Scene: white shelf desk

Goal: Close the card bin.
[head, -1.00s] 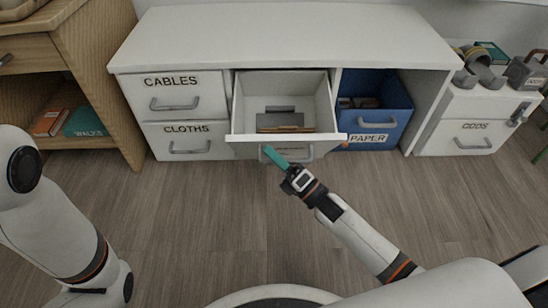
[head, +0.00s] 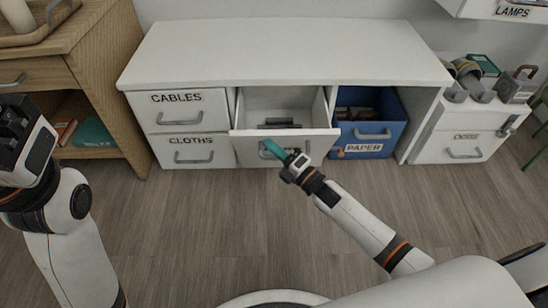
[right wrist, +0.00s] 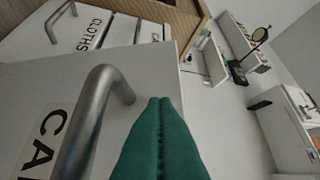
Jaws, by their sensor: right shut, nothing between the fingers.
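The card bin (head: 315,148) is the white pull-out drawer in the middle of the low white desk. It stands partly open, with dark flat items (head: 278,125) inside. My right gripper (head: 268,145) is shut and empty, its green fingertips at the bin's front beside the handle. In the right wrist view the shut green fingers (right wrist: 160,140) point at the white front, right of the grey handle (right wrist: 88,120) and a label starting "CA". Whether they touch the front I cannot tell. My left gripper (head: 15,125) is at the left edge, its fingers not clearly visible.
The CABLES (head: 180,112) and CLOTHS (head: 195,152) drawers are shut on the left. The blue PAPER bin (head: 375,140) stands on the right. A wooden cabinet (head: 115,60) is at far left, a small white cabinet (head: 462,135) at right. The floor in front is clear.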

